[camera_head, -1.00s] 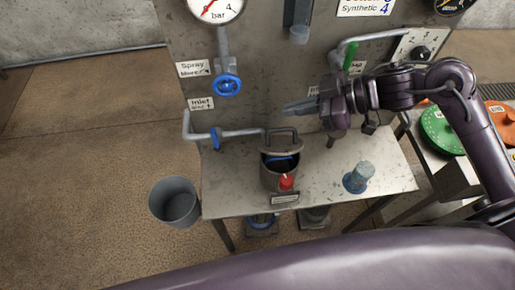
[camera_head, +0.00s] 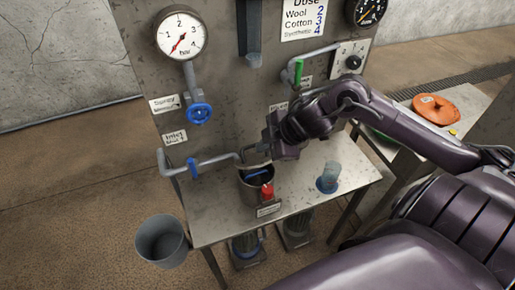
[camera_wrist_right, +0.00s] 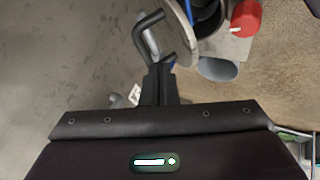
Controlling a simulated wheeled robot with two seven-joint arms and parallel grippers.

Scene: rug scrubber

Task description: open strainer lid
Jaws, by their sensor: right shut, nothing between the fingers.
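The strainer pot (camera_head: 254,190) stands on the metal bench, with a red knob (camera_head: 267,190) on its front. Its lid (camera_head: 252,164) is tilted up at the back rim, and something blue shows inside the pot. In the right wrist view the lid (camera_wrist_right: 178,18) is seen near edge-on, with its dark bar handle (camera_wrist_right: 152,22). My right gripper (camera_wrist_right: 160,66) is shut and empty, its tips close to the lower end of the handle; I cannot tell if they touch. It also shows behind the lid in the head view (camera_head: 267,143). My left gripper is out of view.
A blue-grey cup (camera_head: 328,177) stands right of the pot on the bench (camera_head: 225,228). A grey bucket (camera_head: 165,242) is on the floor at left. The upright panel with an inlet pipe (camera_head: 215,160), blue valves and gauges is close behind. An orange lid (camera_head: 435,109) lies on the right-hand table.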

